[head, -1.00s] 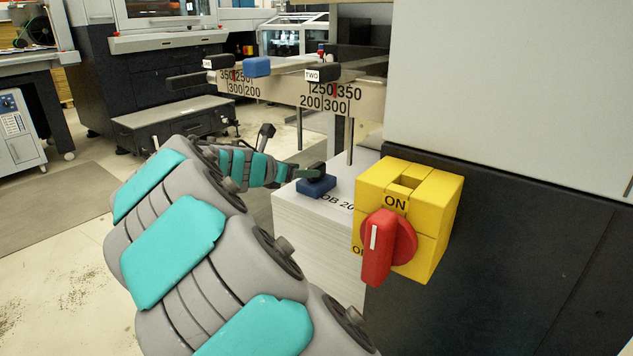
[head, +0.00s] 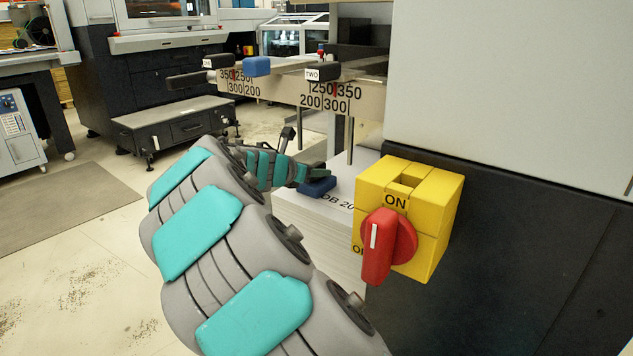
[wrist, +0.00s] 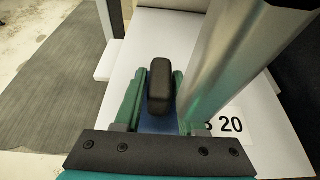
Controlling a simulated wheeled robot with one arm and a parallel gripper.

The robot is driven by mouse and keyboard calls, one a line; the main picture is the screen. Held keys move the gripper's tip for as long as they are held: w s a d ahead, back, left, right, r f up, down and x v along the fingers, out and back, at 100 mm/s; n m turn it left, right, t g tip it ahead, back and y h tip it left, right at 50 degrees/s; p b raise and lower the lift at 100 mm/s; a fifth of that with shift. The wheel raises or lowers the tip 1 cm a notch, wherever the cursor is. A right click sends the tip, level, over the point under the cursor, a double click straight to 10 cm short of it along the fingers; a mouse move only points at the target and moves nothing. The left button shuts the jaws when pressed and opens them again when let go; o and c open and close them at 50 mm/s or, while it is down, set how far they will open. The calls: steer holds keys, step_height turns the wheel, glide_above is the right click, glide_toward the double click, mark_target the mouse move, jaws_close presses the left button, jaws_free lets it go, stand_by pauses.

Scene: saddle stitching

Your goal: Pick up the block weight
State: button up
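The block weight is a blue block (head: 318,187) with a dark upright handle (wrist: 161,85). It sits on a tall white paper stack (head: 308,209) marked "JOB 20". My gripper (head: 310,173) is low at the block's left side in the head view and hides most of the handle. In the wrist view, the green fingers of my gripper (wrist: 160,98) stand on both sides of the dark handle, with narrow gaps showing. The blue base shows between and below them.
A yellow switch box (head: 435,225) with a red knob (head: 386,247) stands right of the stack, in front of the dark machine. A metal post (wrist: 240,60) rises close to the right finger. A scale rail (head: 290,88) runs above. Open floor lies to the left.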

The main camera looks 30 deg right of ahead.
jaws_close()
stand_by(1.0)
